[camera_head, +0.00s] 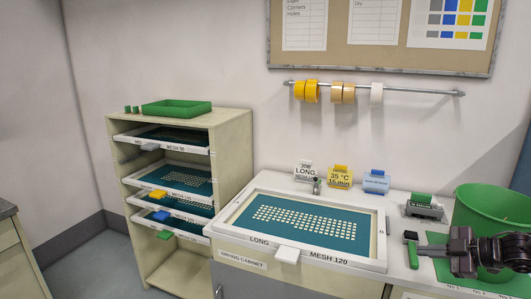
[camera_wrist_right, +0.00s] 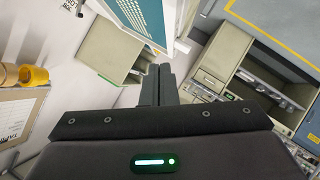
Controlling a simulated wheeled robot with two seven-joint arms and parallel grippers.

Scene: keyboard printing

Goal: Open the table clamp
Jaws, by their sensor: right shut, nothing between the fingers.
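A mesh screen in a white frame (camera_head: 372,264), marked LONG and MESH 120, lies flat on the cabinet top. A small metal fitting with a green tip (camera_head: 317,186) stands at its back edge; it looks like the clamp, but it is too small to tell whether it is open. My right gripper (camera_head: 424,248) is at the right, beyond the frame's right edge, fingers pointing left. Its fingers (camera_wrist_right: 158,86) are together and empty in the wrist view. A dark piece with a green top (camera_head: 411,237) is close by the fingertips; contact cannot be told. My left gripper is out of view.
A green bin (camera_head: 492,212) stands close behind my right gripper. A shelf rack (camera_head: 232,165) with screens is at left. Tape rolls hang on a wall rail (camera_head: 420,92).

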